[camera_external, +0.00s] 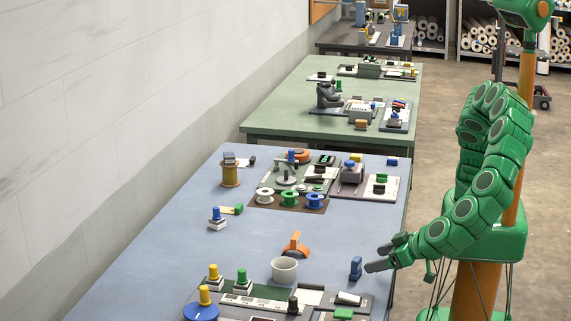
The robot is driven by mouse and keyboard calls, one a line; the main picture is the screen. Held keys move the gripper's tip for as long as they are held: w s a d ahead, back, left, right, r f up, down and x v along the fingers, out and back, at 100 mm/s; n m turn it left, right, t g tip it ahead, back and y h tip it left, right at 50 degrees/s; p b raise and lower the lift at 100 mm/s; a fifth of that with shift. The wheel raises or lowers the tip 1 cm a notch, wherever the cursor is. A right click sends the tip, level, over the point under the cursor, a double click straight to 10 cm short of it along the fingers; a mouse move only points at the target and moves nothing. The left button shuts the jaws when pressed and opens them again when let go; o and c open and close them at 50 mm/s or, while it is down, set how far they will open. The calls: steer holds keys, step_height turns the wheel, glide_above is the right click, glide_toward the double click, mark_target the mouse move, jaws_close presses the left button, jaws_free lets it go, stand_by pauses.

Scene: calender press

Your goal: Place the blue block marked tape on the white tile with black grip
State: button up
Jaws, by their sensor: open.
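A small upright blue block (356,268) stands on the blue-grey table near its right edge. Any marking on it is too small to read. My gripper (374,257) is open and empty, just right of this block, its fingers pointing left toward it. Another small blue block (391,161) lies at the table's far right corner; I cannot tell which is marked tape. A white tile (348,298) lies on a dark panel at the front right. I cannot make out for sure which white tile carries a black grip.
A white bowl (284,271) and an orange tape dispenser (295,246) stand left of the upright block. Panels with knobs fill the table's front and far end. Several spools (290,198) stand farther back. The table's middle is largely clear. A green table (270,113) stands beyond.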

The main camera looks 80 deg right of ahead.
mark_target(356, 258)
steer(key=shift+w+d+r+g, duration=0.15)
steer(key=shift+w+r+g, duration=0.1)
steer(key=shift+g, duration=0.35)
steer(key=shift+w+d+r+g, duration=0.1)
steer(key=shift+w+r+g, duration=0.15)
steer(key=shift+g, duration=0.35)
steer(key=g, duration=0.1)
steer(key=w+r+g, duration=0.1)
steer(key=shift+g, duration=0.3)
steer(key=shift+w+r+g+y, duration=0.4)
steer(key=shift+g+y, duration=0.1)
steer(key=shift+g, duration=0.4)
steer(key=shift+w+a+r+g+y, duration=0.1)
steer(key=shift+w+r+g+y, duration=0.1)
steer(key=shift+w+g+y, duration=0.4)
steer(key=shift+w+a+r+g+y, duration=0.1)
steer(key=shift+w+r+g+y, duration=0.1)
steer(key=shift+w+g+y, duration=0.4)
steer(key=shift+w+r+g+y, duration=0.2)
steer(key=shift+w+g+y, duration=0.1)
steer(key=shift+w+g, duration=0.5)
steer(key=shift+s+d+f, duration=0.1)
steer(key=shift+f, duration=1.85)
steer(key=shift+d+f, duration=0.1)
steer(key=shift+f, duration=1.8)
steer(key=shift+c, duration=0.2)
